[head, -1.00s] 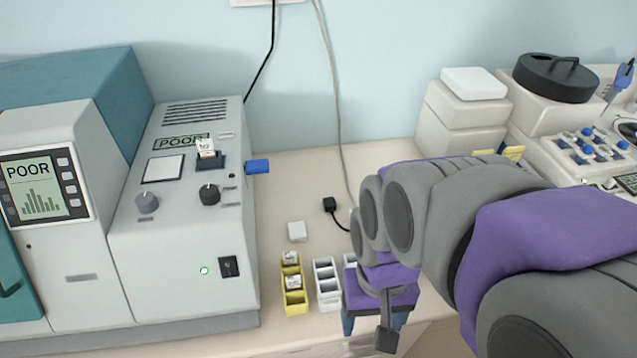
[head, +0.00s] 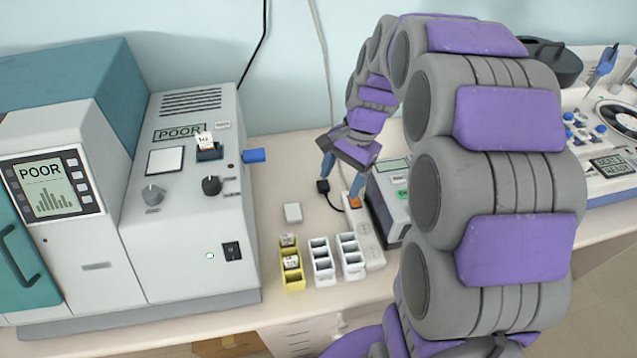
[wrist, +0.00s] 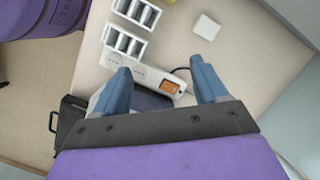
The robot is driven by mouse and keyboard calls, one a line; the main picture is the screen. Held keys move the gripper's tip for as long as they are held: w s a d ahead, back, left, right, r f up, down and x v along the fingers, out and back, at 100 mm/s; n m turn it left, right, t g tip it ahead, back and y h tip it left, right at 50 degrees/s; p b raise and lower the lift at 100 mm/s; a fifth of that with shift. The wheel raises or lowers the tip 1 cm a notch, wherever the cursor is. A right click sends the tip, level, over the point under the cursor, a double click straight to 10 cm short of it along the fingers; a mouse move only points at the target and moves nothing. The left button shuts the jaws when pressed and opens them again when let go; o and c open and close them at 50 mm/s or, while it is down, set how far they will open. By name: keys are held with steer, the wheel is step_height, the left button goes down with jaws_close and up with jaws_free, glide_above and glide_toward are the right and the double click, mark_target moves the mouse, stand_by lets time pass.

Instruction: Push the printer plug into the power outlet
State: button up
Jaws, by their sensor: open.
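A black plug (head: 323,186) on a short black cord lies on the bench in the head view. I take it for the printer plug. A white power strip (head: 372,255) with an orange switch (head: 355,203) lies to its right; the strip also shows in the wrist view (wrist: 150,76), between and beyond my fingers. My gripper (head: 341,181) is open and empty, pointing down above the bench by the plug and the strip's switch end. In the wrist view my gripper (wrist: 160,70) has its blue fingers wide apart. The plug is not clearly visible there, perhaps behind the right finger.
A large machine (head: 185,220) fills the left.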

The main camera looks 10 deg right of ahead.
steer(key=w+d+f+m+t+y+p, duration=0.1)
steer(key=w+d+f+m+p, duration=0.15)
steer(key=w, duration=0.45)
steer(key=w+d+f+m+p, duration=0.1)
steer(key=w+d+m+p, duration=0.1)
steer(key=w+m, duration=0.35)
steer(key=b, duration=0.2)
glide_above(323, 184)
steer(key=d, duration=0.2)
steer(key=shift+y, duration=0.3)
step_height(323, 184, down, 12)
steer(key=shift+w+f, duration=0.1)
steer(key=shift+f, duration=0.1)
steer(key=shift+a+f, duration=0.1)
steer(key=shift+a, duration=0.2)
steer(key=shift+d, duration=0.45)
steer(key=shift+d+f, duration=0.15)
steer(key=shift+d, duration=0.05)
steer(key=shift+f, duration=0.35)
steer(key=x, duration=0.2)
steer(key=b+x, duration=0.1)
steer(key=x, duration=0.1)
steer(key=shift+a+f, duration=0.15)
steer(key=shift+a, duration=0.35)
